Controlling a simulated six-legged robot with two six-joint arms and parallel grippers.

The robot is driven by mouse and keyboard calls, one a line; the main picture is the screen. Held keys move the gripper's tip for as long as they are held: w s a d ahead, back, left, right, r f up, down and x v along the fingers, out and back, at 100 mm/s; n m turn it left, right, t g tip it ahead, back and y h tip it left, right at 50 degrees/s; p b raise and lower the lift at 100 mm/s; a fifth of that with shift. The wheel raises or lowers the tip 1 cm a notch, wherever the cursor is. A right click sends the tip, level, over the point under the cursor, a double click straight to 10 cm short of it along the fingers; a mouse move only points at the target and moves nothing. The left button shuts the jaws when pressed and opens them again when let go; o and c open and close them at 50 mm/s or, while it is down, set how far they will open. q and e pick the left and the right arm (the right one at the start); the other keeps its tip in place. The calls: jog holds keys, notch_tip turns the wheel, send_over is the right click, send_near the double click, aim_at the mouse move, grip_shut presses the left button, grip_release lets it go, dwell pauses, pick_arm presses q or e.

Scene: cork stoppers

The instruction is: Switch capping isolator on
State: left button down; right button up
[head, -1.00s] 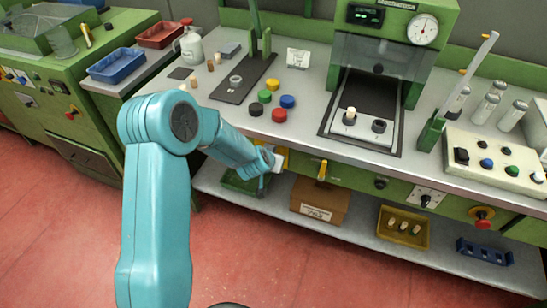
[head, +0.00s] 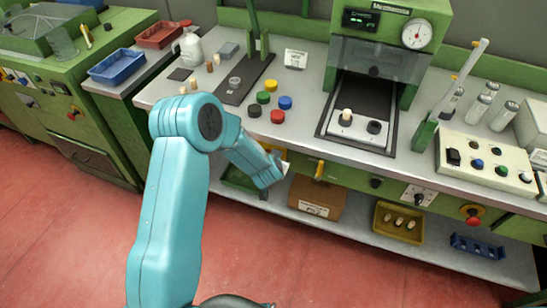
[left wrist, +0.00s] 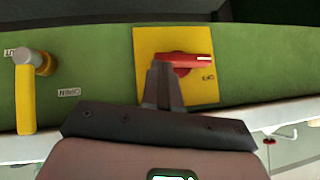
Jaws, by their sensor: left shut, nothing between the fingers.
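A red rotary handle on a yellow plate, the isolator switch (left wrist: 186,60), is on the green front panel in the left wrist view. The handle lies level in that picture, with a white mark at its right end. A small label beside it is too small to read surely. My left gripper (left wrist: 163,68) is shut and empty, with its fingertips at the handle's lower left edge. I cannot tell whether they touch it. In the head view the left wrist hides the fingers and most of the switch under the bench edge. My right gripper is not in view.
A yellow lever (left wrist: 25,95) stands out left of the switch; it also shows in the head view (head: 320,169). Another red knob (head: 473,215) is further right on the panel. A cardboard box (head: 316,196) and a yellow bin (head: 398,238) stand on the shelf below.

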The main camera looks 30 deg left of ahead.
pick_arm(q)
jog(key=f+m+y+b, duration=0.1)
jog(key=m+y, duration=0.1)
jog(key=y, duration=0.1)
jog(key=f+m+y+b, duration=0.1)
jog(key=f+y+b, duration=0.1)
jog(key=y, duration=0.1)
jog(key=d+f+m+y+b, duration=0.1)
jog(key=m+y+b, duration=0.1)
jog(key=shift+w+f+m+y, duration=0.1)
jog(key=shift+f+m+y, duration=0.05)
jog(key=shift+m+y, duration=0.2)
dwell(0.4)
